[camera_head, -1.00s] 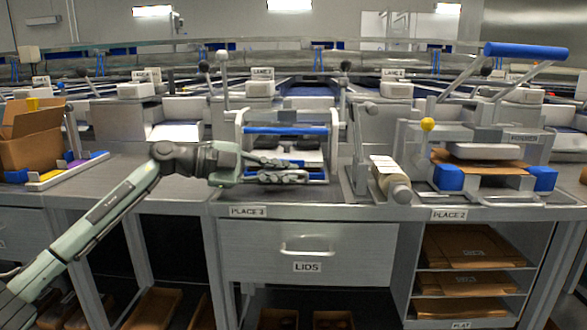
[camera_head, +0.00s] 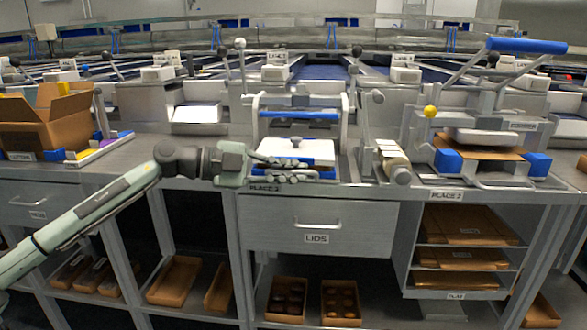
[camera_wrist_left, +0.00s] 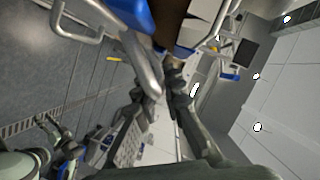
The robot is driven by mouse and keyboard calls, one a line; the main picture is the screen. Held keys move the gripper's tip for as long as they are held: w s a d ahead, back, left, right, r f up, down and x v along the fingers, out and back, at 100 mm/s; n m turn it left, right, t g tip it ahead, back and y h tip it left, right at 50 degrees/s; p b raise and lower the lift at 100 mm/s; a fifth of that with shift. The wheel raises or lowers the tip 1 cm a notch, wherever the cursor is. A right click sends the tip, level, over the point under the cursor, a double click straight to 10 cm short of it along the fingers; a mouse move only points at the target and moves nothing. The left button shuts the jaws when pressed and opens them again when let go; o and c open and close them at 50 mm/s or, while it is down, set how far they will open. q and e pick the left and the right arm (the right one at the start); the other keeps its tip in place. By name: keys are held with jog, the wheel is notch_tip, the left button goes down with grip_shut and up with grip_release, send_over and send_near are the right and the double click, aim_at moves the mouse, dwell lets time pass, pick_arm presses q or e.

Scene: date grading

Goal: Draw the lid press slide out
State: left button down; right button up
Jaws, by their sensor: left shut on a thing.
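The lid press (camera_head: 300,114) stands at the middle of the bench, a white frame with a blue cross bar. Its slide (camera_head: 294,148), a pale plate with blue edging, sticks out at the front of the frame. My left gripper (camera_head: 292,176) is at the slide's front edge, with its arm coming from the left. It is shut on the slide's handle, which is mostly hidden by the fingers. In the left wrist view, a rounded metal bar (camera_wrist_left: 143,68) lies at the fingers (camera_wrist_left: 160,88), beside a blue part. My right gripper is not in view.
A closed drawer labelled LIDS (camera_head: 350,228) is below the press. A roller-like fixture (camera_head: 392,160) and another press with blue blocks (camera_head: 448,162) stand to the right. An open carton (camera_head: 45,122) stands at the left.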

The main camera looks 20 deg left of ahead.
pick_arm(q)
jog(key=shift+s+d+f, duration=0.15)
jog(key=c, duration=2)
grip_release()
jog(key=o, duration=0.4)
jog(key=shift+s, duration=0.15)
jog(key=shift+v, duration=6.05)
